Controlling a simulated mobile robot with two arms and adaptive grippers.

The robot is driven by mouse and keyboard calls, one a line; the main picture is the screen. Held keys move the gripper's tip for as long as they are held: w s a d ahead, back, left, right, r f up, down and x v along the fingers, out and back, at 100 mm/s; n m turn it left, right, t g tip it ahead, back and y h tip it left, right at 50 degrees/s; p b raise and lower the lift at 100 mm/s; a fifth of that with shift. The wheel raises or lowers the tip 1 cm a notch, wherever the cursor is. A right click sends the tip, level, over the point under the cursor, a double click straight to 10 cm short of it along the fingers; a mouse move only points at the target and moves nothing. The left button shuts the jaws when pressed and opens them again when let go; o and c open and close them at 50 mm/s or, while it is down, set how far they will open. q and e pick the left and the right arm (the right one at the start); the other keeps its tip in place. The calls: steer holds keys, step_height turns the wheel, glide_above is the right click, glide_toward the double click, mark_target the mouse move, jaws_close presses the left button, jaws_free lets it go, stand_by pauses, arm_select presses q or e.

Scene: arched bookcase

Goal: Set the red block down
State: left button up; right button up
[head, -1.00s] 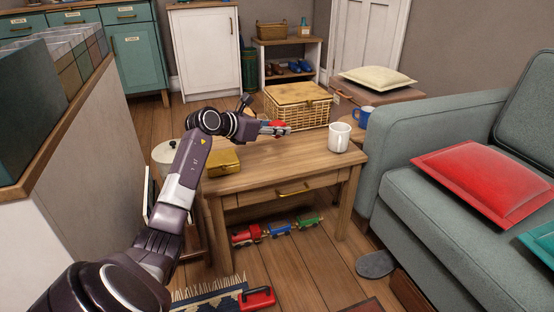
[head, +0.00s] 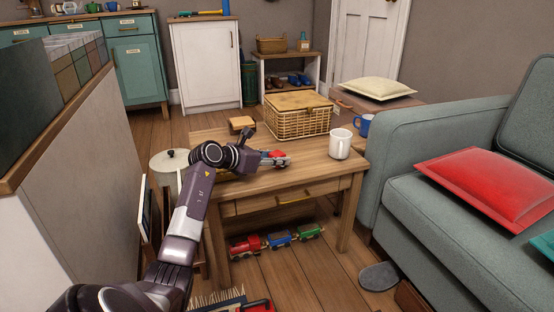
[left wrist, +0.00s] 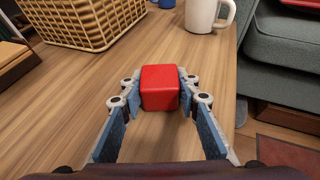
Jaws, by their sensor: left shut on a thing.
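The red block (left wrist: 160,86) is a cube with rounded edges, held between the fingers of my left gripper in the left wrist view. In the head view my left gripper (head: 278,159) is low over the right middle of the wooden table (head: 300,178), and the red block (head: 272,154) shows partly behind the fingers. My left gripper is shut on the block. I cannot tell whether the block's underside touches the tabletop. My right gripper is in neither view.
A wicker basket (head: 298,115) stands at the table's back, and a white mug (head: 340,144) at its right. A blue mug (head: 363,125) is behind it. A toy train (head: 278,238) lies under the table. A grey sofa (head: 400,150) is at the right. Bare tabletop surrounds the block.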

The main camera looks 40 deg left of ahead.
arm_select(q)
steer(key=o, duration=1.1)
steer(key=shift+f, duration=0.1)
